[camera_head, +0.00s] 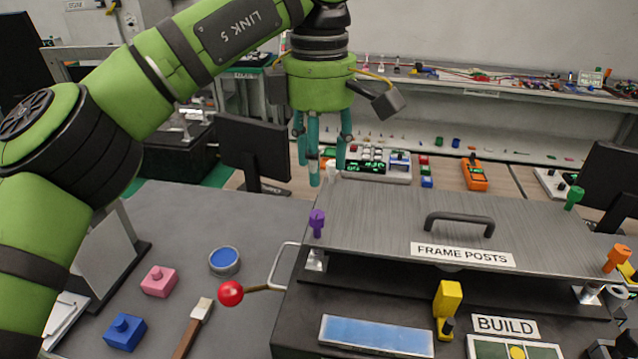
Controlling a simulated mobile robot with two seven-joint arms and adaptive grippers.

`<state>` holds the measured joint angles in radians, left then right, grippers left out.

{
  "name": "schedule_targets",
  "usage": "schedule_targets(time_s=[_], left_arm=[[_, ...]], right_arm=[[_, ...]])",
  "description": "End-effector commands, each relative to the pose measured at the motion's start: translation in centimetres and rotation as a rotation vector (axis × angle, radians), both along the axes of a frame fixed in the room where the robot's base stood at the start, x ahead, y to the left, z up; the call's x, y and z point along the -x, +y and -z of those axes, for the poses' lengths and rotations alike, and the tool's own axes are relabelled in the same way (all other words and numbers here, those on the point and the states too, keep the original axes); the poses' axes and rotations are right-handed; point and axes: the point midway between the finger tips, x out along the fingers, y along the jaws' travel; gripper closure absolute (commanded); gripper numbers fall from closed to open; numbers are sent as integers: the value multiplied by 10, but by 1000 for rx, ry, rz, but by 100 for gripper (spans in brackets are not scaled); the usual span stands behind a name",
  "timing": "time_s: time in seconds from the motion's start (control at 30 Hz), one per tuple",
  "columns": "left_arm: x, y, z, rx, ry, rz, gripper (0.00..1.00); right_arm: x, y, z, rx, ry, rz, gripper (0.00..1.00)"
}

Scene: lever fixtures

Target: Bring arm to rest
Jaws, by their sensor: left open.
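My left gripper (325,165) has a green body and teal fingers. My green left arm (185,75) reaches in from the left, across the upper left of the view. A lever with a red ball knob (230,293) sticks out leftward from the fixture's left side, well below and in front of the gripper. My right gripper is not in view.
The lid has a black handle (459,223) and a purple post (317,222). A yellow block (447,298) stands at the fixture's front. A pink brick (159,281), a blue brick (125,332), a round blue-topped tin (224,261) and a brush (193,328) lie on the left table.

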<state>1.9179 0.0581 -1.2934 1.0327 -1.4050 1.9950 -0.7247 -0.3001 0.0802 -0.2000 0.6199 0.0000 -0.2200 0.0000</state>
Motion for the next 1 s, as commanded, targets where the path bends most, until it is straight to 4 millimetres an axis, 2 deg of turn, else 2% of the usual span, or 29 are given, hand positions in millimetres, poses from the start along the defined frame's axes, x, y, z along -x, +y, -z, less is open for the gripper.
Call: schedule_targets(time_s=[0.13, 0.5, 0.57, 0.8, 1.0], left_arm=[[1, -1, -11, 0, 0, 1, 54], [0, 0, -15, 0, 0, 1, 54], [0, 0, -22, 0, 0, 1, 54], [0, 0, -68, 0, 0, 1, 54], [0, 0, -94, 0, 0, 1, 54]], right_arm=[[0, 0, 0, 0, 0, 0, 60], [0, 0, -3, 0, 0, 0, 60], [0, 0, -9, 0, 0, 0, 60], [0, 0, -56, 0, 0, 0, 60], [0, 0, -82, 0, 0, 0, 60]])
